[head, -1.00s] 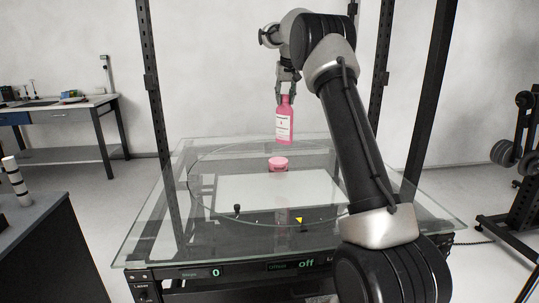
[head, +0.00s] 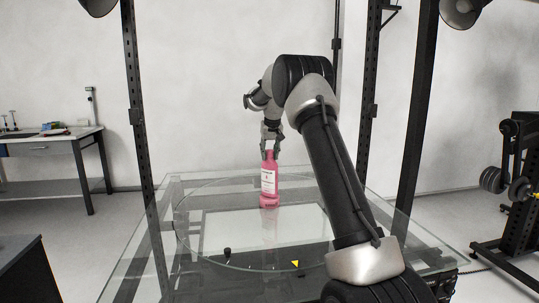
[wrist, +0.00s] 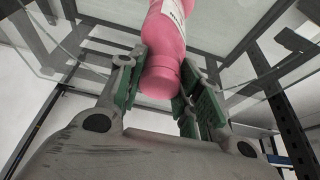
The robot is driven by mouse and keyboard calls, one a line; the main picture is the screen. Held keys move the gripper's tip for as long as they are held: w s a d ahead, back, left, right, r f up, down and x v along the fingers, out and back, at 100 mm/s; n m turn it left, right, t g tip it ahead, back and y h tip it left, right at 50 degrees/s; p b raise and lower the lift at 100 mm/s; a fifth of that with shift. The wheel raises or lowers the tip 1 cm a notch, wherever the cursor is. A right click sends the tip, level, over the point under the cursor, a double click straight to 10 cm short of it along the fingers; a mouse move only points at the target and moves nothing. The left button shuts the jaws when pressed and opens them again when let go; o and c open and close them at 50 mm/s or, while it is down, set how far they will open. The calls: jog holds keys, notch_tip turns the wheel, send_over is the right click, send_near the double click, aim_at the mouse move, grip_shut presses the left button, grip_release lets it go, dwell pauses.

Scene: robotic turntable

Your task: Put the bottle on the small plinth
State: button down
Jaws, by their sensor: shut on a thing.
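The pink bottle (head: 269,181) has a white label and is upright over the glass turntable. My gripper (head: 269,154) is shut on its top end from above. In the wrist view, the bottle (wrist: 167,38) sits between the green finger pads of my gripper (wrist: 163,80). The small pink plinth (head: 269,204) shows at the bottle's foot, in line with it. I cannot tell whether the bottle's base touches the plinth. The plinth does not show in the wrist view.
The round glass turntable (head: 195,217) lies on a glass-topped frame with dark uprights (head: 135,117) around it. A small dark knob (head: 227,252) and a yellow marker (head: 295,264) are near its front. The glass around the plinth looks clear.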

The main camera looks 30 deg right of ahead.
jog(key=shift+f, duration=0.2)
jog(key=c, duration=1)
grip_release()
jog(key=v, duration=1.2)
jog(key=s+a+r, duration=0.2)
jog(key=s+a, duration=0.1)
jog(key=s, duration=0.4)
jog(key=s+a+r, duration=0.2)
jog(key=s+r, duration=0.1)
jog(key=s, duration=0.3)
jog(key=s+a+f+n, duration=0.1)
jog(key=s+a, duration=0.1)
jog(key=s, duration=0.7)
jog(key=s+a+f+n, duration=0.1)
jog(key=s+a, duration=0.2)
jog(key=s, duration=0.6)
jog(key=shift+n+y, duration=0.6)
jog(key=s+f, duration=0.3)
jog(key=s, duration=0.2)
jog(key=s+a+f, duration=0.1)
jog(key=s+f, duration=0.3)
jog(key=s, duration=0.2)
jog(key=s+a+f, duration=0.1)
jog(key=s+f, duration=0.2)
jog(key=s, duration=0.3)
jog(key=shift+s+a+f, duration=0.1)
jog(key=shift+s+f, duration=0.05)
jog(key=shift+f, duration=0.15)
